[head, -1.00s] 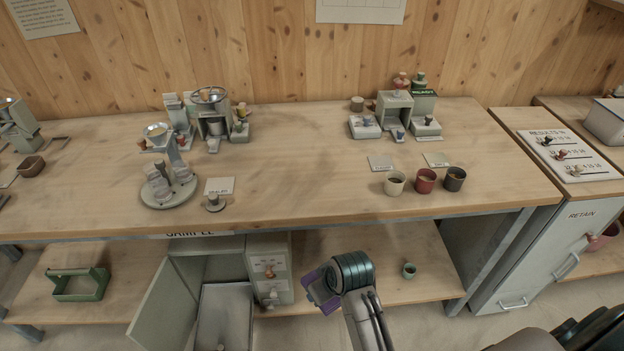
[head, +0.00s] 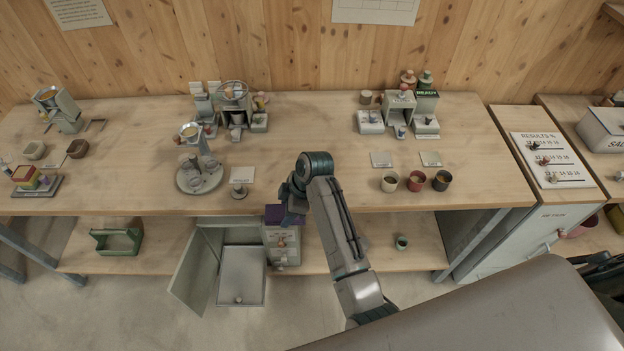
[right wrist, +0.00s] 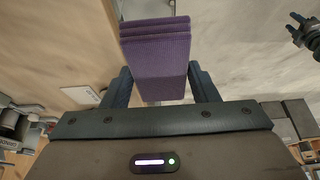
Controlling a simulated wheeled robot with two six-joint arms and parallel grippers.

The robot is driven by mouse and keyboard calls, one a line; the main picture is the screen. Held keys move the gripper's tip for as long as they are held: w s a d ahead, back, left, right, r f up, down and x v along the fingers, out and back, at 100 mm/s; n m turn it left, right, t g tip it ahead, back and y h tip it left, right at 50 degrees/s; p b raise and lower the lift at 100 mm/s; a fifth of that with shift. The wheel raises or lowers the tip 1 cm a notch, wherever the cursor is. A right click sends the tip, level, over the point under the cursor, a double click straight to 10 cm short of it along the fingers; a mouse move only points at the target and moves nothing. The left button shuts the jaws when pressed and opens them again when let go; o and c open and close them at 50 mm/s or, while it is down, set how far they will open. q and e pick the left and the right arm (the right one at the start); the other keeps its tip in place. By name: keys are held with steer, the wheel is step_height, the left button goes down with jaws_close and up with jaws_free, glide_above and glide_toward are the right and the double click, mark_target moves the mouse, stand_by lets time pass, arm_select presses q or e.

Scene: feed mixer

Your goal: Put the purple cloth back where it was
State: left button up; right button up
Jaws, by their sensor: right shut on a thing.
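The purple cloth (head: 284,214) is a folded, layered pad. In the right wrist view the cloth (right wrist: 155,55) sticks out from between the two fingers of my right gripper (right wrist: 162,88). In the head view my right gripper (head: 291,202) is shut on it near the front edge of the bench (head: 330,205), in front of the small drawer unit (head: 283,245). My wrist hides part of the cloth. A dark, pronged shape at the upper right of the right wrist view looks like my left gripper (right wrist: 299,30); its jaw state is unclear.
A grey cabinet stands below with its door (head: 197,268) open. A green caddy (head: 117,241) and small green cup (head: 402,243) are on the lower shelf. A round stand (head: 200,180) and several cups, including a red one (head: 416,182), are on the bench.

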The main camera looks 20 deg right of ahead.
steer(key=w+d+b, duration=0.2)
steer(key=w+d, duration=0.1)
steer(key=w+d+f+b, duration=0.1)
steer(key=w+d+b, duration=0.2)
steer(key=w, duration=0.1)
steer(key=w+d+f+b, duration=0.1)
steer(key=w+d+b, duration=0.2)
steer(key=d, duration=0.1)
steer(key=shift+w+d, duration=0.1)
steer(key=shift+w, duration=0.1)
steer(key=shift+w+d+r, duration=0.1)
steer(key=shift+w+d, duration=0.15)
steer(key=shift+d, duration=0.1)
step_height(320, 180, down, 4)
steer(key=b, duration=0.4)
steer(key=shift+r, duration=0.35)
steer(key=o, duration=0.9)
steer(key=shift+o, duration=0.2)
